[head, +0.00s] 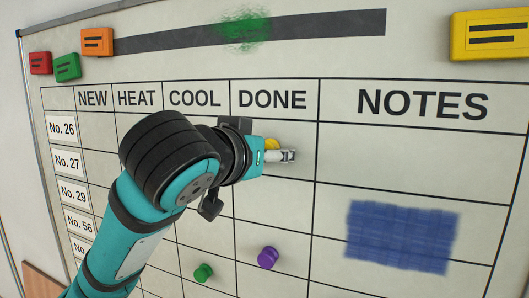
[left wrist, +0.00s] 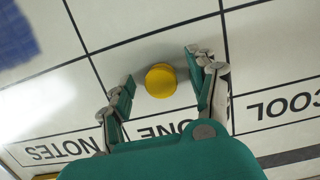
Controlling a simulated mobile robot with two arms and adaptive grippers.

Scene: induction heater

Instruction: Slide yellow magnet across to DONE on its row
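The yellow magnet (head: 271,143) is a small round knob on the whiteboard, in the DONE column of the top row, level with label No. 26. In the head view it is partly hidden by my left gripper (head: 284,156). In the left wrist view the magnet (left wrist: 161,81) sits between the two spread fingers of my left gripper (left wrist: 160,74), with a visible gap on each side. The DONE heading (left wrist: 170,131) appears upside down there, partly covered by the gripper. My right gripper is in neither view.
A purple magnet (head: 268,257) is lower in the DONE column and a green magnet (head: 203,272) lower in COOL. A blue scribbled patch (head: 402,235) is under NOTES. A yellow block (head: 489,35) is at the top right. The NOTES cell beside the gripper is clear.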

